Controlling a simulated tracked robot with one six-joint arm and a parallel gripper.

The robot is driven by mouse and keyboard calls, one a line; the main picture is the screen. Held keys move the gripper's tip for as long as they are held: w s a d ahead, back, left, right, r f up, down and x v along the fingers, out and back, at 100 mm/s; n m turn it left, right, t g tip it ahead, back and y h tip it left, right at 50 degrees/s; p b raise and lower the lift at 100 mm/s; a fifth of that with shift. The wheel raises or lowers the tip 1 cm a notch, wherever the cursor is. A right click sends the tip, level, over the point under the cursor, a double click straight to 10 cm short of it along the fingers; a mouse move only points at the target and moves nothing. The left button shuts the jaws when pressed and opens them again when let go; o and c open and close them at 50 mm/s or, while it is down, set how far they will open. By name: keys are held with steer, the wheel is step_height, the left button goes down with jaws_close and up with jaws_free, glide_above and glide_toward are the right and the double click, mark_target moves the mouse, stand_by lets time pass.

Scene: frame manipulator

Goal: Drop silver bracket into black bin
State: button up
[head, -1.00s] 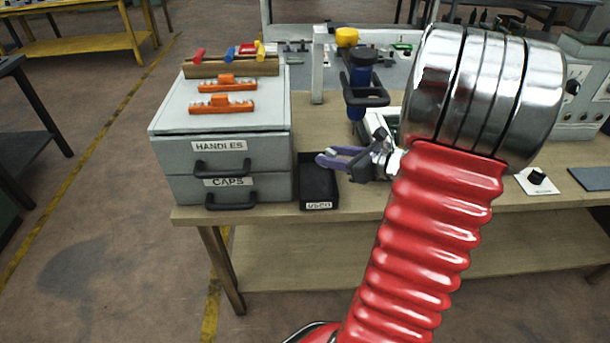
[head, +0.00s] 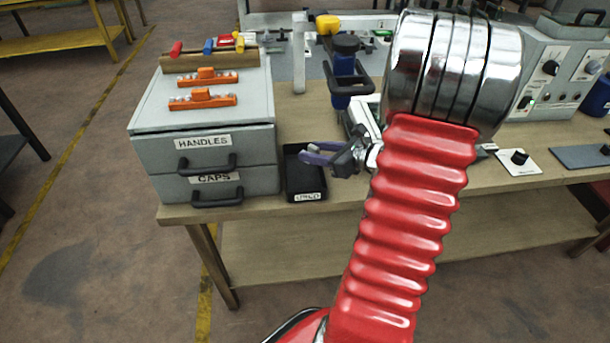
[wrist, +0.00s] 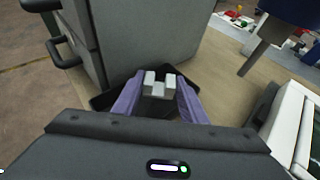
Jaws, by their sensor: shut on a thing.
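My gripper (head: 308,153) has purple fingers and is over the small black bin (head: 306,190) in the head view. In the wrist view my gripper (wrist: 158,90) is shut on the silver bracket (wrist: 158,87), a small U-shaped grey piece held between the fingertips. The black bin (wrist: 103,101) shows beneath and around the fingers there, largely hidden by them. The bracket cannot be made out in the head view. The bin has a white label on its front and stands on the wooden table.
The grey drawer cabinet (head: 205,150), labelled HANDLES and CAPS, stands close left of the bin, with orange-handled pieces on top. A blue cylinder with a black handle (head: 346,85) stands behind my gripper. A grey control box (head: 555,80) is at the right.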

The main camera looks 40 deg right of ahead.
steer(key=shift+f, duration=1.5)
steer(key=o, duration=1.1)
steer(key=shift+o, duration=0.2)
steer(key=shift+s, duration=0.15)
steer(key=v, duration=1.3)
steer(key=shift+s+r, duration=0.15)
steer(key=shift+r, duration=0.05)
